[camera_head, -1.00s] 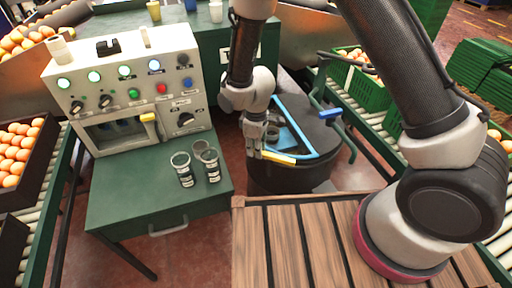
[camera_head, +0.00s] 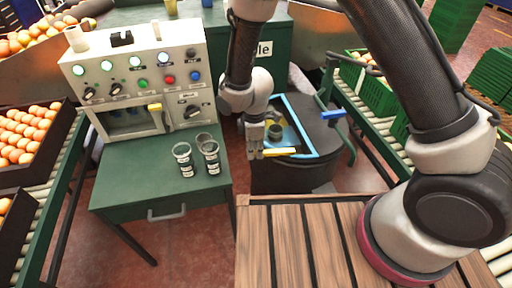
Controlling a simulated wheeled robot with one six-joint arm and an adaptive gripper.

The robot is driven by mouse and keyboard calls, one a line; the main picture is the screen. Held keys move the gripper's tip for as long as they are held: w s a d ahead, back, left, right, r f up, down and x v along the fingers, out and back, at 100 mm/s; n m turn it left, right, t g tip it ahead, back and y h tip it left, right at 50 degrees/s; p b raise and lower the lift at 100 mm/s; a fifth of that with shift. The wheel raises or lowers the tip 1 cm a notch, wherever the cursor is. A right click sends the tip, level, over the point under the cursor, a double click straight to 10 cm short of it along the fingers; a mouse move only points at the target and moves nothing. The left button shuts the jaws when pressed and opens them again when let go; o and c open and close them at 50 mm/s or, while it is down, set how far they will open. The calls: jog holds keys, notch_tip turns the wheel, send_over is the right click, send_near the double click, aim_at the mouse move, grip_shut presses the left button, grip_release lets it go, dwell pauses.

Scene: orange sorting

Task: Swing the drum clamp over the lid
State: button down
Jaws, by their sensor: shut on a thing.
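A dark drum (camera_head: 285,178) stands beyond the wooden platform, with a dark round lid (camera_head: 326,138) on top. The blue clamp frame (camera_head: 301,127) lies across the left part of the lid, with a yellow handle (camera_head: 283,152) at its near end. My gripper (camera_head: 255,150) points down at the drum's left edge and is shut on the yellow handle's left end. My fingers hide that end. A small dark knob-like part (camera_head: 275,132) shows inside the frame. I cannot tell whether the frame touches the lid.
A control console (camera_head: 140,75) and two glass jars (camera_head: 184,160) are on the green table (camera_head: 125,190) at left. Slatted wood (camera_head: 320,250) fills the near side.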

jog(key=shift+s+d+r+n, duration=0.1)
jog(key=shift+s+d+n, duration=0.35)
jog(key=shift+n, duration=1.3)
jog(key=shift+s+d+f+n, duration=0.1)
jog(key=shift+s+n, duration=0.5)
jog(key=shift+n, duration=1.2)
jog(key=shift+s+d+r+n, duration=0.1)
jog(key=shift+s+d+n, duration=0.35)
jog(key=shift+n, duration=1.3)
jog(key=shift+s+a, duration=0.15)
jog(key=c, duration=1.5)
grip_release()
jog(key=shift+o, duration=0.9)
jog(key=shift+s, duration=0.15)
notch_tip(320, 180, up, 12)
